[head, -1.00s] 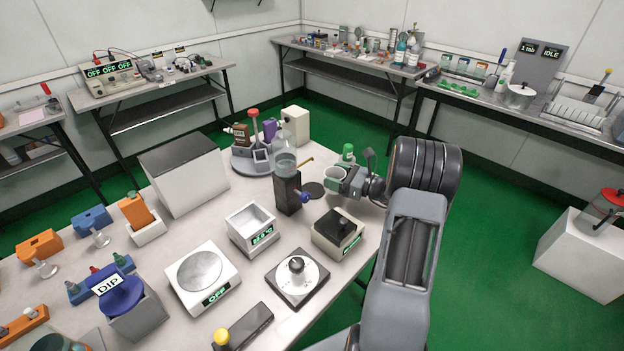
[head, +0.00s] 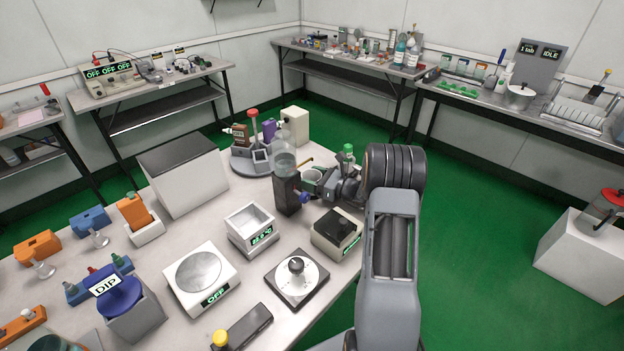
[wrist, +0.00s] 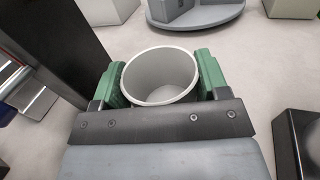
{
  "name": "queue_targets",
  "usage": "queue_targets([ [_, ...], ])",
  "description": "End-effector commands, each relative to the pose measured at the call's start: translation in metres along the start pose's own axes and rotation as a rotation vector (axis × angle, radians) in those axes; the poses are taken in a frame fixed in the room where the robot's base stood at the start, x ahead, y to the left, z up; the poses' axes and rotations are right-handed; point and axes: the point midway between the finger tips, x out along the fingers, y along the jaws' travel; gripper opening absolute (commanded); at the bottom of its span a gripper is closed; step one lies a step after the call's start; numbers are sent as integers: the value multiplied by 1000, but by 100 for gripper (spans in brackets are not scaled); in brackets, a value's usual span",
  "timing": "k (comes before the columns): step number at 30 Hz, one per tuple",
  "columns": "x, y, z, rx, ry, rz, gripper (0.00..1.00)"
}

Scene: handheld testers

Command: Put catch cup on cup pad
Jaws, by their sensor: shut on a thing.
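The catch cup is a pale, open-topped cup (head: 312,174) beside the dark dispenser stand in the head view. In the wrist view the catch cup (wrist: 160,75) is upright between two green finger pads, its grey inside empty-looking. My gripper (head: 318,181) is shut on it; the fingers also show in the wrist view (wrist: 160,82). The cup pad, a dark disc seen earlier on the table at this spot, is now hidden behind the cup and gripper. I cannot tell whether the cup touches it.
The dark stand (head: 287,191) with a clear flask (head: 283,160) and blue knob (head: 305,197) is close left of the cup. A dark-topped box (head: 338,230) is in front. A round grey stand (head: 246,162) is farther back.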

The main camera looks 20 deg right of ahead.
Motion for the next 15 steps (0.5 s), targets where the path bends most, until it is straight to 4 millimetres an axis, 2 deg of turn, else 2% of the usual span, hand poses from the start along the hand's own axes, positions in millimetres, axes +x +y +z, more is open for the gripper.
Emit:
queue_targets([
  [9, 0, 0, -4, -1, -1, 0, 41],
  [10, 0, 0, -3, -1, 0, 0, 69],
  [15, 0, 0, -2, 0, 0, 0, 85],
])
